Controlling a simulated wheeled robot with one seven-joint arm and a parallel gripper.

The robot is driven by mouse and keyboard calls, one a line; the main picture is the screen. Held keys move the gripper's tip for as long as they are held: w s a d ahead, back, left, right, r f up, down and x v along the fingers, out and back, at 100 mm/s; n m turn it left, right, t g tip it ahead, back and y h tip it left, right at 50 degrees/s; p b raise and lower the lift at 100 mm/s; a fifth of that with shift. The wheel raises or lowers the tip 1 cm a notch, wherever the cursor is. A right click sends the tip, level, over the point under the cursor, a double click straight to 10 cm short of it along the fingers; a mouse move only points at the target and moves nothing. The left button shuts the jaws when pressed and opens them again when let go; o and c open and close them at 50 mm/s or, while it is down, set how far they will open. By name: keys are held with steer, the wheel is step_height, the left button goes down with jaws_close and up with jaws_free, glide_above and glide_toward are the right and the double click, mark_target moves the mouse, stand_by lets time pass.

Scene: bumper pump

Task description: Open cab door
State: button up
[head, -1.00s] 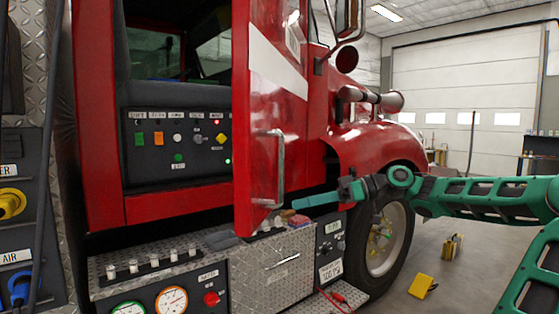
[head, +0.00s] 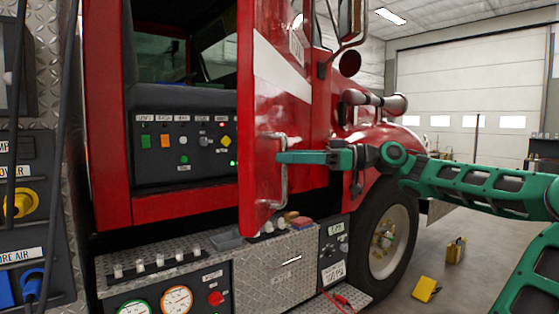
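The red cab door (head: 268,110), with a white stripe, stands partly open in the head view, its free edge toward me. The cab opening shows to its left. A vertical metal bar handle (head: 284,188) is on the door's lower part. My green gripper (head: 281,157) reaches in from the right, level with the handle's upper part. Its fingertip overlaps the handle in the picture. Only one finger outline shows from this side, so I cannot tell whether it touches or grips the bar.
A control panel (head: 182,145) with buttons shows in the cab opening. Below, a diamond-plate step (head: 275,268) with gauges juts out.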

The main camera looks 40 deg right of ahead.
steer(key=shift+x, duration=0.85)
jaws_close()
steer(key=shift+d, duration=0.1)
